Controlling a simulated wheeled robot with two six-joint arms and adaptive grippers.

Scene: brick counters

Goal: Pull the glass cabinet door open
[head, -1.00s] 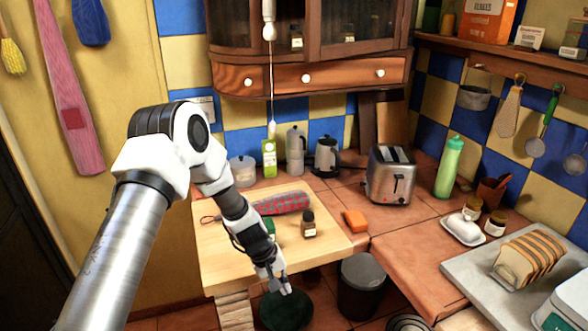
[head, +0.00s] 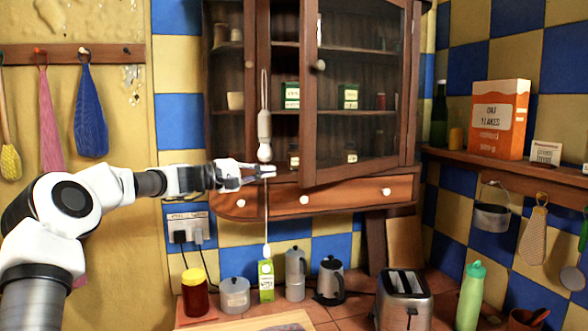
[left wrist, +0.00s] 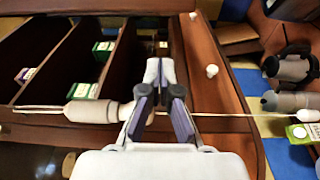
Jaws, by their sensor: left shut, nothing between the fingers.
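The wooden cabinet (head: 228,183) hangs on the tiled wall. Its glass door (head: 310,120), with a pale knob (head: 320,65), stands partly open, its free left edge swung out from the frame. Shelves with small green boxes show in the gap left of it. My left gripper (head: 272,172) is shut and empty in front of the cabinet's lower edge, below and left of the knob, apart from it. In the left wrist view the fingers (left wrist: 163,75) point along the cabinet's lower edge, with open shelves (left wrist: 70,60) beside them. My right gripper is out of view.
A white pull handle (head: 264,135) on a cord hangs right by my left fingers; I cannot tell whether they touch. Drawers with pale knobs (head: 304,200) lie below the door.

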